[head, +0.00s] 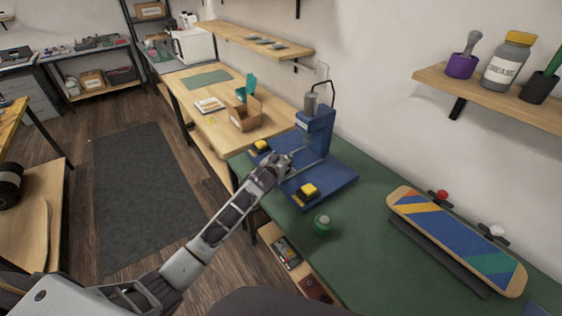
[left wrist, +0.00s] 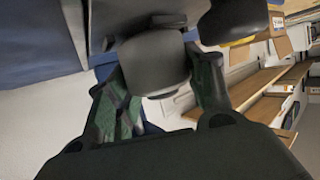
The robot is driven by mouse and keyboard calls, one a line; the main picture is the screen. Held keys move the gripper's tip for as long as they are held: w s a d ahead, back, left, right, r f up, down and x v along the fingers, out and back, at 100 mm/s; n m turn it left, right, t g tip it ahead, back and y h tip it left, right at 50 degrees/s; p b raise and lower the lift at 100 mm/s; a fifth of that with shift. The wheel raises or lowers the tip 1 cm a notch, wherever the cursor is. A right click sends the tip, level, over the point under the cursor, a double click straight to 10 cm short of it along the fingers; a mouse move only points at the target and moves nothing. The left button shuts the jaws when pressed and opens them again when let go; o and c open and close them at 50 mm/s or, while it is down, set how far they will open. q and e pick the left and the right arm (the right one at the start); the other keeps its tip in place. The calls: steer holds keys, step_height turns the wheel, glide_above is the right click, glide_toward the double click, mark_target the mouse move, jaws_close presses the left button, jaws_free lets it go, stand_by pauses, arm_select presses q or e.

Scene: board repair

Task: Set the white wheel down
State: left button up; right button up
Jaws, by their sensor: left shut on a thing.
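My left gripper (head: 282,163) reaches in over the blue base of the press (head: 318,130). It is shut on a round thing (left wrist: 155,62), which looks grey in shadow in the left wrist view and appears to be the white wheel. The fingers hide much of it in the head view, and I cannot tell whether it touches the base. Another white wheel (head: 497,230) shows behind the skateboard (head: 455,240), with a red wheel (head: 440,194) farther along. My right gripper is not in view.
Yellow-topped blocks (head: 308,190) sit on the press base. A green round object (head: 322,222) stands on the green bench top (head: 370,200) near its front edge. A cardboard box (head: 245,115) is on the wooden bench behind. A wall shelf (head: 480,92) holds containers.

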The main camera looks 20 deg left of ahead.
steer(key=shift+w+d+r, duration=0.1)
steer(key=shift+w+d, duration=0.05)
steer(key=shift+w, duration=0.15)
arm_select(q)
steer(key=shift+f, duration=0.1)
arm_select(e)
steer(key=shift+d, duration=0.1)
arm_select(q)
steer(key=o, duration=1.1)
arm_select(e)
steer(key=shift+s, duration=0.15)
